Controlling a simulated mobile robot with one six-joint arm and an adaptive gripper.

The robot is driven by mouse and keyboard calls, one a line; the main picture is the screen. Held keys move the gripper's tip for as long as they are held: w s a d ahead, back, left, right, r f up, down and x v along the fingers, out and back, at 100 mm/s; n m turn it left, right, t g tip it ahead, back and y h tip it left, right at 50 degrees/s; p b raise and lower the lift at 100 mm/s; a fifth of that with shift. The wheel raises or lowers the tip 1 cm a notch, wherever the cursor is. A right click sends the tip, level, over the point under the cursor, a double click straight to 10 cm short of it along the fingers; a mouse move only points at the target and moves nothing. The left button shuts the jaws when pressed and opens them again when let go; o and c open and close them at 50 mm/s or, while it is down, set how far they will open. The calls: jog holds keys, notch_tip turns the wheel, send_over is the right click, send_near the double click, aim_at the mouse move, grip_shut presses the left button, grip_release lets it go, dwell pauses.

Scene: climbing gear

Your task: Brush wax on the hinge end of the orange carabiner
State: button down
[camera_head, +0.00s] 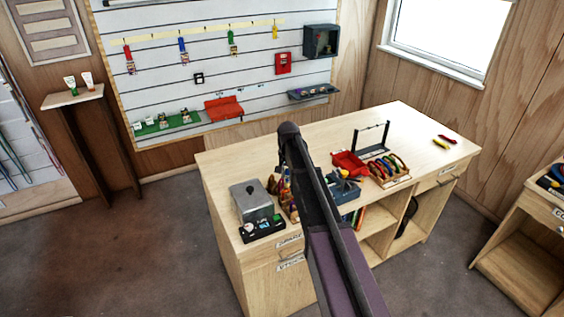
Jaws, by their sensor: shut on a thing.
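My arm (328,215) rises from the bottom edge over the workbench (405,117), and its dark upper end is at the middle of the view. I cannot make out my gripper or anything in it; the arm hides that part of the bench. A rack (390,181) on the bench holds several coloured loops, which look like carabiners. Red and orange tones show among them, but I cannot single out the orange carabiner or its hinge end. I cannot identify a wax brush or a wax container at this size.
A grey box (252,199) stands at the bench's left end. A red tray (349,163) and a dark frame stand (371,141) are near the loop rack. Small red (447,139) and yellow (440,145) items lie at the right. The bench's far left top is clear.

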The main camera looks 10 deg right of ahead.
jog(key=shift+r, duration=0.1)
dwell(0.3)
notch_tip(320, 180, up, 6)
jog(key=a+p, duration=0.2)
jog(key=p, duration=0.3)
jog(key=shift+s+a+f+p, duration=0.15)
jog(key=shift+a+f+p, duration=0.1)
jog(key=shift+a+p, duration=0.05)
jog(key=shift+f, duration=0.1)
